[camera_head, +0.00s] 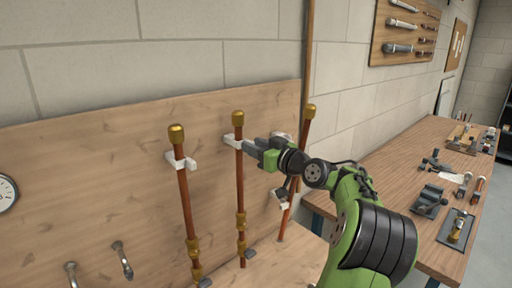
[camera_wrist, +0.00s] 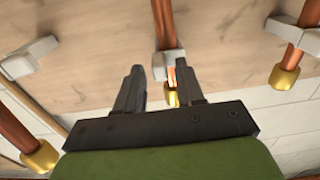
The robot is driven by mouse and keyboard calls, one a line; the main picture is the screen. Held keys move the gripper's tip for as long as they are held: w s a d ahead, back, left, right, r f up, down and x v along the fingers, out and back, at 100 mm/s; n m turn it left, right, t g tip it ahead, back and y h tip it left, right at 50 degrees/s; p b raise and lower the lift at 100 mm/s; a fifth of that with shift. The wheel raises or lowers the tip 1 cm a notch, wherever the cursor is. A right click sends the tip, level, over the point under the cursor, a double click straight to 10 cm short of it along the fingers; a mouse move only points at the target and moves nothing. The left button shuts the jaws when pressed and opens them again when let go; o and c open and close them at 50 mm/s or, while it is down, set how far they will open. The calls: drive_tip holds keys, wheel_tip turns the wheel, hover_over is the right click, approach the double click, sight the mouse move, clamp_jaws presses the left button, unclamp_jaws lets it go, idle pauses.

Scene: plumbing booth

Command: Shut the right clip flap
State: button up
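Three copper pipes with brass caps stand along a wooden board, with white clips. The left clip (camera_head: 181,163) and middle clip (camera_head: 233,139) sit at their pipes. The right clip (camera_head: 282,135) is partly hidden behind my gripper; its flap cannot be made out clearly. The right pipe (camera_head: 302,134) leans, and in the wrist view the right clip (camera_wrist: 30,58) appears apart from it. My gripper (camera_head: 248,144) is at the middle pipe (camera_head: 239,175). In the wrist view my gripper's fingers (camera_wrist: 160,80) are spread, with the middle clip (camera_wrist: 166,65) just beyond and between them; contact cannot be told.
A wooden workbench (camera_head: 395,172) with tools and fittings stands at right. A tool panel (camera_head: 404,32) hangs above it. A gauge (camera_head: 7,191) and two metal fittings (camera_head: 122,260) are at the lower left. The board (camera_head: 100,180) left of the pipes is mostly clear.

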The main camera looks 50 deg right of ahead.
drive_tip(key=b+v, duration=0.1)
drive_tip(key=v, duration=1.4)
drive_tip(key=shift+s, duration=0.35)
drive_tip(key=w+a+f+n+g+y, duration=0.1)
drive_tip(key=w+a+f+g+y, duration=0.15)
drive_tip(key=w+a, duration=0.5)
drive_tip(key=w+a+f+n+g+y, duration=0.1)
drive_tip(key=w+a+f+g, duration=0.25)
drive_tip(key=w+a, duration=0.35)
drive_tip(key=w+a+f+g, duration=0.2)
drive_tip(key=a+f, duration=0.2)
drive_tip(key=a, duration=0.6)
drive_tip(key=s+a+f+g, duration=0.35)
drive_tip(key=s+a, duration=0.35)
drive_tip(key=a, duration=0.4)
drive_tip(key=shift+g, duration=0.25)
drive_tip(key=s+a+f, duration=0.1)
drive_tip(key=s, duration=0.2)
drive_tip(key=s+f, duration=0.1)
drive_tip(key=s, duration=0.3)
drive_tip(key=s+a+f, duration=0.1)
drive_tip(key=s+f, duration=0.1)
drive_tip(key=s, duration=0.1)
drive_tip(key=shift+s+a, duration=0.3)
drive_tip(key=shift+a, duration=0.05)
